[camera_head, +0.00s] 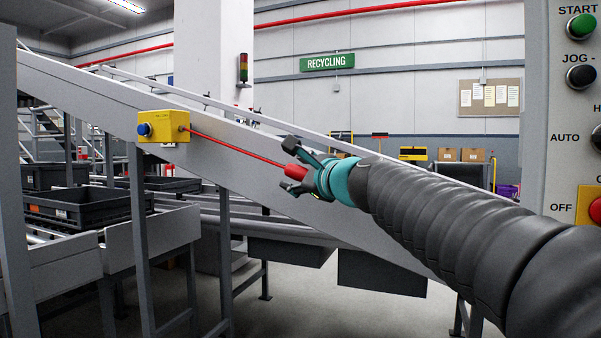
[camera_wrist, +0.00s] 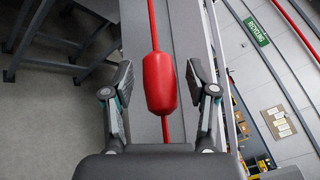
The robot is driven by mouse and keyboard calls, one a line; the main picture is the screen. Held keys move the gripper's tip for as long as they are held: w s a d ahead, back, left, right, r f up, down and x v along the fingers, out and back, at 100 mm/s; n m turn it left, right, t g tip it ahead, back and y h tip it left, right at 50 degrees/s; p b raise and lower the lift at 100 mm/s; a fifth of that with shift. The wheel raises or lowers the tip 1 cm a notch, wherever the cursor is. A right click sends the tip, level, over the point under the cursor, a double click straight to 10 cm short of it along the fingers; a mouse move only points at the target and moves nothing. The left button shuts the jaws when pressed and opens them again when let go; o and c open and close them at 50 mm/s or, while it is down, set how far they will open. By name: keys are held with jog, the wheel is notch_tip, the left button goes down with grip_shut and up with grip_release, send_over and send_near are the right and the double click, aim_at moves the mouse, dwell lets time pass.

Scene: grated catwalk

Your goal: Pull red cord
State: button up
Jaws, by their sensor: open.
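The red cord (camera_head: 237,146) runs from a yellow switch box (camera_head: 163,127) with a blue button, down and right along the sloped conveyor side. A thicker red handle (camera_head: 291,172) sits on the cord at my gripper (camera_head: 295,172). In the wrist view, the red handle (camera_wrist: 159,83) lies between the two fingers of my gripper (camera_wrist: 160,84), with a visible gap on each side. The cord (camera_wrist: 152,25) continues above and below the handle. My gripper is open around the handle. In the head view the cord beyond the gripper is hidden by my arm.
The sloped grey conveyor (camera_head: 110,95) runs close behind the cord. Black crates (camera_head: 85,207) stand on a roller line at the left. A control panel (camera_head: 565,130) with buttons fills the right edge. The floor (camera_head: 300,300) below is partly clear between frame legs.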

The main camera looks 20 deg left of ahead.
aim_at(288, 175)
grip_shut()
jog(key=s, duration=0.4)
jog(key=shift+s+a, duration=0.2)
jog(key=shift+s, duration=0.15)
jog(key=shift+f, duration=0.1)
jog(key=shift+s, duration=0.1)
grip_release()
jog(key=shift+s+a, duration=0.1)
